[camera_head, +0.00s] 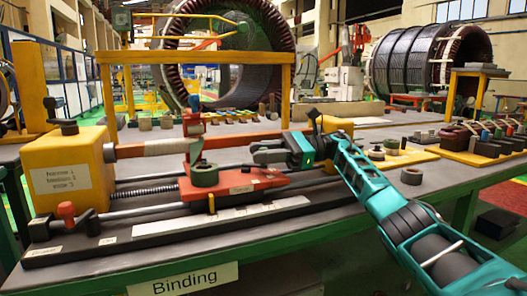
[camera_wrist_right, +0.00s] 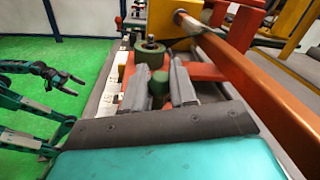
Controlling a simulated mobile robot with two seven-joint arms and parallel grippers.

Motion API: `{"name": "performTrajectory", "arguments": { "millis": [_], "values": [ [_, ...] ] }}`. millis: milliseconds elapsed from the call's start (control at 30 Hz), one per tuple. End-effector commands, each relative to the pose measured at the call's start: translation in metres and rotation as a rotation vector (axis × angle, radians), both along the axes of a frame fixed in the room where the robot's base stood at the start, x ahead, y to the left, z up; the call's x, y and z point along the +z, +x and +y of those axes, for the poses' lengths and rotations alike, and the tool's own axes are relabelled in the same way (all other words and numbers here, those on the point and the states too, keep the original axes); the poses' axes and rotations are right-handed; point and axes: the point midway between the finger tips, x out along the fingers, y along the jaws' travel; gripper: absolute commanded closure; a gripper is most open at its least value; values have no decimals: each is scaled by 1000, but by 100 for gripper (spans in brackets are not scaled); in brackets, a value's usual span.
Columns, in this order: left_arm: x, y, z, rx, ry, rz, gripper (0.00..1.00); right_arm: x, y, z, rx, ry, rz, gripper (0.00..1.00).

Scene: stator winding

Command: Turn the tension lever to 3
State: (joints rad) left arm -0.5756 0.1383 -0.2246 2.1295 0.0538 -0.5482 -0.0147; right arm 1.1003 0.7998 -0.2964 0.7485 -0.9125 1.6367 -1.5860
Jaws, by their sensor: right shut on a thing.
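The red carriage (camera_head: 235,181) sits on the winding machine's rails. It carries a dark green ring-shaped wheel (camera_head: 205,174), also in the right wrist view (camera_wrist_right: 150,52). My right gripper (camera_head: 256,151) reaches over the carriage from the right. In the right wrist view its grey fingers (camera_wrist_right: 158,96) are shut on a green knob (camera_wrist_right: 158,84), which looks like the tension lever's end. The gripper hides this knob in the head view. Dark fingers of my left gripper (camera_wrist_right: 62,76) show at the left of the wrist view, over the green floor; their opening is unclear.
A yellow block (camera_head: 72,170) with a small-print label stands at the left. An orange-red bar (camera_head: 150,147) runs behind the carriage under a yellow frame (camera_head: 200,57). A pale marked strip (camera_head: 225,218) lies in front. Several small parts stand at the right.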

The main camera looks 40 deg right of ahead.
Motion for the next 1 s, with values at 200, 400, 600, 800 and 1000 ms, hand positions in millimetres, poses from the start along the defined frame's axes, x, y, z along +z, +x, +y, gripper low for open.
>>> {"name": "performTrajectory", "arguments": {
  "millis": [200,400,600,800,1000],
  "values": [
    [-2,-2,1,-2,4,8,8,1,2,-1,25,1,-3,100],
    [-3,-3,1,-2,5,10,8,1,2,-1,34,-1,-2,100],
    [-3,-3,0,-4,5,11,8,1,2,-1,34,-1,-2,100],
    [-3,-3,-1,-5,4,11,8,0,2,-1,33,0,-1,65],
    [-3,-3,-1,-6,3,10,8,0,1,-1,34,0,-1,52]
  ]
}}
